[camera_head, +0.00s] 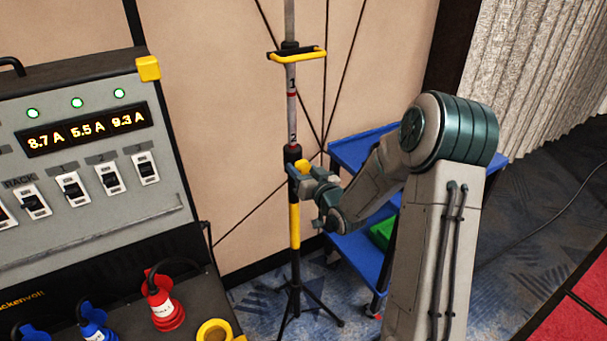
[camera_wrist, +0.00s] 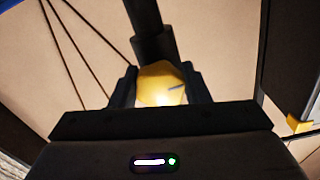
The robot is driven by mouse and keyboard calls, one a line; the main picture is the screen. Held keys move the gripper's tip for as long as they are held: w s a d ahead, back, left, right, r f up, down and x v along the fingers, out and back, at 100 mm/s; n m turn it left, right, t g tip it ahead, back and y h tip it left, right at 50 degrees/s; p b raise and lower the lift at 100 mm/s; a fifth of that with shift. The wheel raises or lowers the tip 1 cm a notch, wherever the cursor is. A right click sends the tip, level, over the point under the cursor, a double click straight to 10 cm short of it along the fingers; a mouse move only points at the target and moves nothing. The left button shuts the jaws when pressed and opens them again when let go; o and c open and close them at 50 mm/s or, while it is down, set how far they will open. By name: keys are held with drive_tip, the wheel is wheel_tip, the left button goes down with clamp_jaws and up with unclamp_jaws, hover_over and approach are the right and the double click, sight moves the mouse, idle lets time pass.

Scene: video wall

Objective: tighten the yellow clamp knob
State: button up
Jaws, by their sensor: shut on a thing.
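The yellow clamp knob (camera_head: 302,167) sits on the side of an upright stand pole (camera_head: 294,225), just below a black collar. In the wrist view the knob (camera_wrist: 160,84) is a faceted yellow shape with a dark mark on its face. My gripper (camera_head: 298,177) reaches the knob from the right. In the wrist view my gripper's dark fingers (camera_wrist: 160,88) stand on both sides of the knob and are shut on it. The knob's far side and its join to the pole are hidden.
A power rack (camera_head: 90,220) with lit displays, switches and coloured plugs stands at the left. A blue cart (camera_head: 350,155) stands behind my arm. A yellow handle (camera_head: 298,54) is higher on the pole. Thin cables run behind it. The stand's tripod legs (camera_head: 318,305) spread on the carpet.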

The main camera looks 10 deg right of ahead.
drive_tip(key=shift+m+b, duration=0.3)
drive_tip(key=shift+m, duration=0.7)
drive_tip(key=o, duration=1)
drive_tip(key=b+v, duration=0.2)
drive_tip(key=v, duration=1.2)
drive_tip(key=shift+b, duration=0.35)
